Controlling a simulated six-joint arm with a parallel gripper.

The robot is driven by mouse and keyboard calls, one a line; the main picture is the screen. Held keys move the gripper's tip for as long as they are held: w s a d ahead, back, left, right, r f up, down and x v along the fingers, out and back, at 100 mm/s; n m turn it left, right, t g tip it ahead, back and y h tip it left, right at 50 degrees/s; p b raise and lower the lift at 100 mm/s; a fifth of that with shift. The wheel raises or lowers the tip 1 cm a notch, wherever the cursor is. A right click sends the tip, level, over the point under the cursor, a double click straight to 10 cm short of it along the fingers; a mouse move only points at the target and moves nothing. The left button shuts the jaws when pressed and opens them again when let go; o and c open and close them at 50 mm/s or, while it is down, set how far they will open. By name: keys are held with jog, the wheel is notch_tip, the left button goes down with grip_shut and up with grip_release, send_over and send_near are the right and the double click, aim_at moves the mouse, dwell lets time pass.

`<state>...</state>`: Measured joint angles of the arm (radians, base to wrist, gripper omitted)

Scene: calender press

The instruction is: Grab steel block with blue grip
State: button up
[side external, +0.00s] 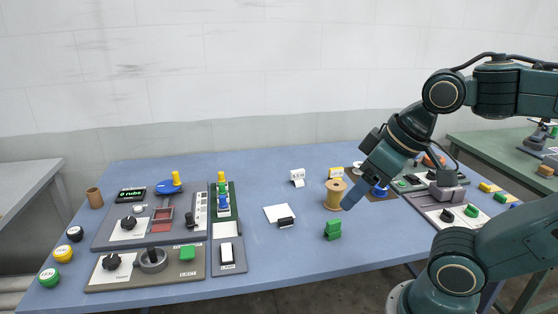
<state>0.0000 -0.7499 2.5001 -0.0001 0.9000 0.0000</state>
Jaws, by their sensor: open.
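My gripper (350,202) hangs above the right half of the blue table, its blue fingers pointing down and to the left. The fingers overlap in this view and no object shows between them. A small blue piece (380,190) with a pale base sits on a brown mat (388,197) just right of and behind the fingers. It may be the block's blue grip, but my gripper partly hides it and I cannot make out a steel block. A wooden spool (334,195) shows just left of the fingers.
A white sheet (279,213) with a black-handled piece (287,222) lies to the left. Control panels (150,262) fill the table's left side, and another panel (450,212) lies at right. The table's front middle is clear.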

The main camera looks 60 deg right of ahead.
jog(key=w+r+n, duration=0.2)
jog(key=w+r, duration=0.2)
jog(key=w, duration=0.6)
jog(key=n+g+y, duration=0.2)
jog(key=n+y, duration=0.1)
jog(key=n, duration=0.4)
send_over(223, 196)
jog(key=s+d, duration=0.3)
notch_tip(223, 196, down, 14)
jog(key=f, duration=0.1)
jog(key=shift+d, duration=0.15)
jog(key=shift+f, duration=0.1)
jog(key=shift+x, duration=4.3)
jog(key=shift+s+f, duration=0.1)
